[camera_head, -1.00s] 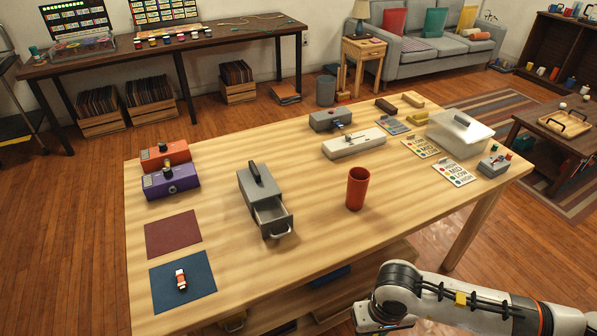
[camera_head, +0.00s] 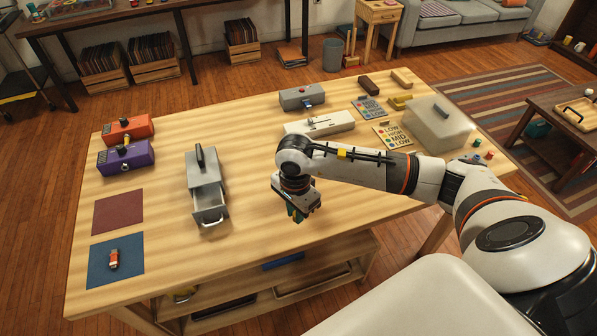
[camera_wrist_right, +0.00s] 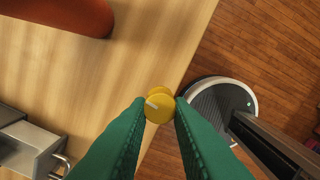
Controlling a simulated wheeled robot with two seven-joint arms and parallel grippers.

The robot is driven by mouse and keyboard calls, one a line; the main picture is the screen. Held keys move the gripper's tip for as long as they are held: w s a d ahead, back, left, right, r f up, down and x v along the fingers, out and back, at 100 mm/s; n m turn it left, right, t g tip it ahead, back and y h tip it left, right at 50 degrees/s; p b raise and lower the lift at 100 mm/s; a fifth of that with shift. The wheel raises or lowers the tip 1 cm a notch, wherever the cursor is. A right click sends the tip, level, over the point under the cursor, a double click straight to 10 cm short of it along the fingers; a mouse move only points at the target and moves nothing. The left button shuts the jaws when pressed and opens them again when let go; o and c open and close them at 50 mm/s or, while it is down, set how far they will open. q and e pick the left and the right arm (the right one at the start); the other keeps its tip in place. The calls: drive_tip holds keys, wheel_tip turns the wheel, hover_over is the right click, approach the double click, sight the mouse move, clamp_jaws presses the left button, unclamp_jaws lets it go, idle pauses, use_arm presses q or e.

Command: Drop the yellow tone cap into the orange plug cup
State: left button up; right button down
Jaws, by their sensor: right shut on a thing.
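My right gripper (camera_head: 297,215) hangs over the front part of the wooden table, pointing down. In the right wrist view its green fingers are shut on the yellow tone cap (camera_wrist_right: 159,107), a small round knob with a pale mark. The orange plug cup (camera_wrist_right: 62,14) shows partly at the upper left of the wrist view, apart from the fingers and cut off by the frame edge. In the head view the cup is hidden behind my right arm. My left gripper is not in view.
A grey box with an open drawer (camera_head: 209,202) stands left of the gripper. Orange (camera_head: 129,130) and purple (camera_head: 126,157) boxes stand at the far left, above a maroon mat (camera_head: 118,213) and a blue mat (camera_head: 101,273). A translucent lidded bin (camera_head: 437,126) stands at the right.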

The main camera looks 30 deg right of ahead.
use_arm(q)
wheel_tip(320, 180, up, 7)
drive_tip(key=p, duration=0.7)
use_arm(e)
drive_tip(key=w+d+r+m, duration=0.45)
drive_tip(key=r+m, duration=0.25)
drive_tip(key=m, duration=0.4)
drive_tip(key=w+d+r+m, duration=0.3)
drive_tip(key=w+r+m, duration=0.2)
drive_tip(key=r+m, duration=0.45)
use_arm(q)
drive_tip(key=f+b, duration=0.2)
drive_tip(key=b, duration=0.1)
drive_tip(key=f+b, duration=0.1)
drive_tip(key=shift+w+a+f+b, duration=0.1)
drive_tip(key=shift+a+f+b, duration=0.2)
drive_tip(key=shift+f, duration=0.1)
use_arm(e)
wheel_tip(320, 180, down, 8)
drive_tip(key=m, duration=0.2)
drive_tip(key=shift+s, duration=0.1)
drive_tip(key=c, duration=1.2)
unclamp_jaws()
drive_tip(key=shift+r, duration=0.1)
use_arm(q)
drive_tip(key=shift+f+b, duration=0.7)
use_arm(e)
wheel_tip(320, 180, up, 12)
